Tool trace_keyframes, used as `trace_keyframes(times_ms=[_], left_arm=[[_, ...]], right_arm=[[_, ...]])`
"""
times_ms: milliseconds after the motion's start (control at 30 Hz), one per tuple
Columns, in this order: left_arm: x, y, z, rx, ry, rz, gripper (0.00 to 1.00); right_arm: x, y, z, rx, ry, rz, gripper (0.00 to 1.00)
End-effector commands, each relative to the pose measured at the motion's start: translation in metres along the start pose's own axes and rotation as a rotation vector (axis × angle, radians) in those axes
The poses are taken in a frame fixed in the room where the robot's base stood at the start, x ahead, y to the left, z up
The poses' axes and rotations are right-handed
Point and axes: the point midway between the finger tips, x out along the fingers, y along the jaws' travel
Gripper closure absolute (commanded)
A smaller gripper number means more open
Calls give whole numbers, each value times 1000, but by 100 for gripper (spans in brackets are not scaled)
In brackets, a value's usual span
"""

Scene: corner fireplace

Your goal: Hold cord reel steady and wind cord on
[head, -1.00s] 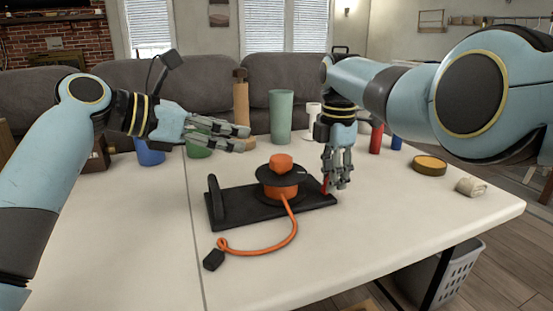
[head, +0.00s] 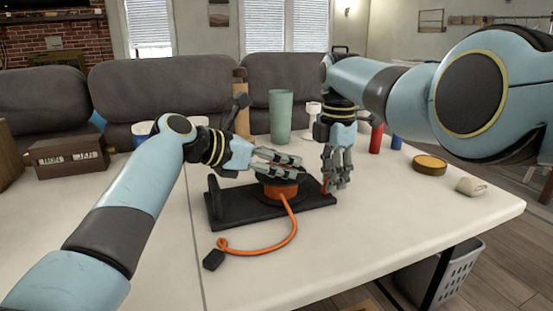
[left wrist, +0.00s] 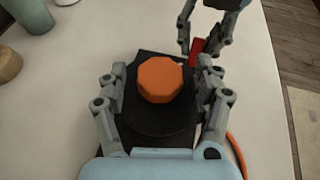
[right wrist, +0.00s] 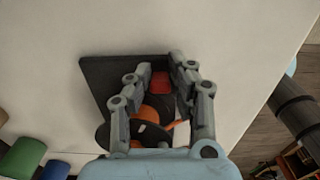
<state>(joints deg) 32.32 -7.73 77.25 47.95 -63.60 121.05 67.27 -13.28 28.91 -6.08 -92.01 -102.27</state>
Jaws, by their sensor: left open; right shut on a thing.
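The cord reel has a black base (head: 225,208), an orange drum (head: 280,190) and a black top disc. Its orange knob (left wrist: 160,80) shows in the left wrist view. The orange cord (head: 290,235) runs off the drum onto the table and ends in a black plug (head: 213,260). My left gripper (head: 292,164) is open, with its fingers on either side of the knob. In the head view it hides the knob. My right gripper (head: 337,185) is shut on a red part (right wrist: 161,82) at the right end of the base.
A green cup (head: 280,115), a red cylinder (head: 376,138) and a blue one (head: 396,142) stand behind. A yellow-lidded tin (head: 430,165) and a rolled cloth (head: 471,187) lie at right. A calendar block (head: 70,157) stands at left.

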Motion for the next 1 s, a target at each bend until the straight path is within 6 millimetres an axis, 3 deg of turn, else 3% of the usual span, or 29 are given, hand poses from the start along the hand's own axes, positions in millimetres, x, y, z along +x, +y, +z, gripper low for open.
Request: trace_keyframes(times_ms=[200, 600, 1000], left_arm=[[0, 0, 0, 1, 0, 0, 36], [0, 0, 0, 0, 1, 0, 88], [0, 2, -1, 37, 7, -85, 89]], right_arm=[[0, 0, 0, 0, -1, 1, 100], [0, 0, 0, 0, -1, 0, 100], [0, 0, 0, 0, -1, 0, 100]])
